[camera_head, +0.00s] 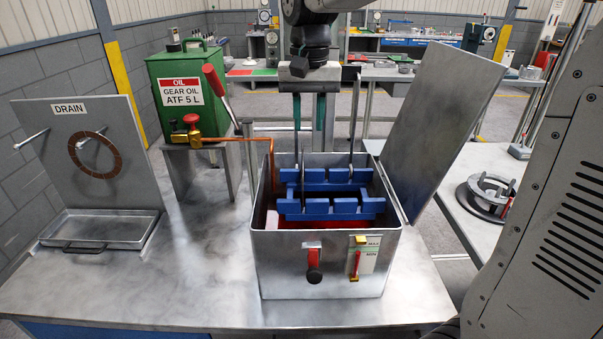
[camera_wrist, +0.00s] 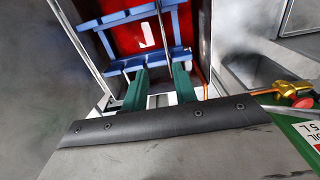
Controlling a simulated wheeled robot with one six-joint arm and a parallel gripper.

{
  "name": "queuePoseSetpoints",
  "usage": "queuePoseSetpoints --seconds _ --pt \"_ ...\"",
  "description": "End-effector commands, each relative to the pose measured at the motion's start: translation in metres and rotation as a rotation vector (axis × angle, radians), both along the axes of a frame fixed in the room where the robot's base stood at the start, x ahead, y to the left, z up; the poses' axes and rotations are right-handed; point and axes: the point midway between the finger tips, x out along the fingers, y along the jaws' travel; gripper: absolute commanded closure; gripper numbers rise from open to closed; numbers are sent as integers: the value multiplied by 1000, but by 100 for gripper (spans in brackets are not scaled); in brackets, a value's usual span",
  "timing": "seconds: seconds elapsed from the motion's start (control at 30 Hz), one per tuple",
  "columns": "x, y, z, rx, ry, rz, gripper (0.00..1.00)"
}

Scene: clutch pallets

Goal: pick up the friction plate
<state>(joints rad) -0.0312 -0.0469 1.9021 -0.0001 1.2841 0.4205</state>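A thin brown ring, which looks like a friction plate (camera_head: 95,154), hangs upright on a peg of the drain board (camera_head: 130,145) at the left. An open metal box (camera_head: 290,262) stands at the centre, with blue slotted racks (camera_head: 330,207) above red liquid. The racks also show in the wrist view (camera_wrist: 125,17). Two thin dark upright pieces (camera_head: 354,115) rise from the racks; I cannot tell whether they are plates seen edge-on or rods. My gripper (camera_head: 308,128) points down above the box's back edge. Its green fingers are apart, also in the wrist view (camera_wrist: 159,88), with nothing visible between them.
The box's lid (camera_head: 440,125) stands raised at the right. A green oil can (camera_head: 187,90) on a stand and a copper pipe (camera_head: 240,139) are to the left. A shallow tray (camera_head: 100,230) lies below the drain board. The front left bench is clear. A side table holds a round housing (camera_head: 485,198).

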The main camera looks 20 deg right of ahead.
Motion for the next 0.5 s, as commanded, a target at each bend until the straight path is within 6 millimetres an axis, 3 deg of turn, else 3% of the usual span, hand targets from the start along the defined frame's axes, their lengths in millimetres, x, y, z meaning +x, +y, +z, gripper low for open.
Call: queuePoseSetpoints --seconds 0.5 --pt "3 14 -60 0 5 -3 72"
